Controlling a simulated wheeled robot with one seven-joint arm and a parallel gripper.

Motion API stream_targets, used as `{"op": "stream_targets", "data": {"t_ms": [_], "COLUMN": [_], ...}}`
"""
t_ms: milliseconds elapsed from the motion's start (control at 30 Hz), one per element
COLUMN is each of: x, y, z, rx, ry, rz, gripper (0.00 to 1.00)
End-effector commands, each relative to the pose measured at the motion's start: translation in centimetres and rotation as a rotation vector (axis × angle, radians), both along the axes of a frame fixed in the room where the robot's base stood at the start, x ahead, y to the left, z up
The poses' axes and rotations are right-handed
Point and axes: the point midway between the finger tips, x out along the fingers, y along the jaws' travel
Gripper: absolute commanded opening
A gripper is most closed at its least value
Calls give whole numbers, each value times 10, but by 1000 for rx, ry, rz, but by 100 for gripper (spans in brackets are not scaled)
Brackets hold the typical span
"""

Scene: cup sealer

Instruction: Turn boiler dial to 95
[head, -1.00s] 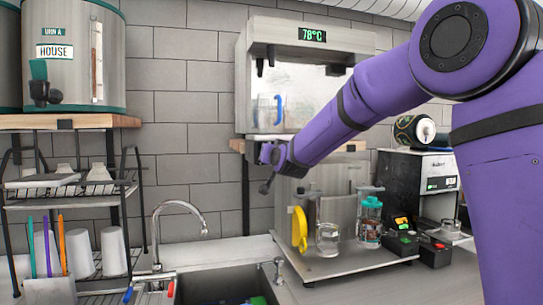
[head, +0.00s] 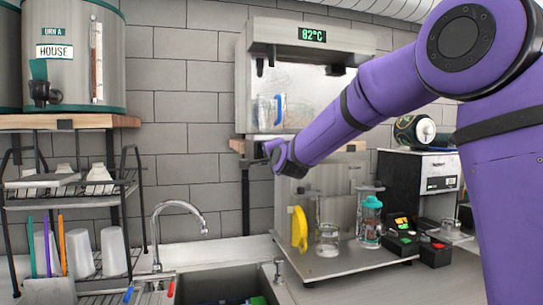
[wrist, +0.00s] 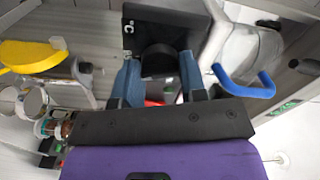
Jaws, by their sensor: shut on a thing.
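The boiler (head: 305,55) is a steel box with a clear front on the wall, and its green display (head: 312,34) reads 82°C. In the wrist view the black boiler dial (wrist: 158,60) stands out from a black panel (wrist: 180,18) marked "°C". My gripper (wrist: 156,70) has its two blue-grey fingers on either side of the dial and is shut on it. In the head view my wrist is at the boiler's underside, and the fingers and dial are mostly hidden there.
Below are a steel platform (head: 345,264) with a yellow-handled item (head: 299,228), a glass cup (head: 328,240) and a teal-topped jar (head: 370,222). The sink (head: 220,287) and faucet (head: 180,206) are lower left. A blue-handled pitcher (wrist: 245,85) is near my gripper.

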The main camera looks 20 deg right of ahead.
Motion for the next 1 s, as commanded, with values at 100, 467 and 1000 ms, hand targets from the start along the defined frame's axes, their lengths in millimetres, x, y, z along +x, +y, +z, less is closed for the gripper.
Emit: {"op": "stream_targets", "data": {"t_ms": [100,467,1000], "x": [0,0,0], "y": [0,0,0], "z": [-3,-3,-4], "rx": [96,301,364], "ry": [7,7,7], "rz": [0,0,0], "gripper": [15,15,15]}}
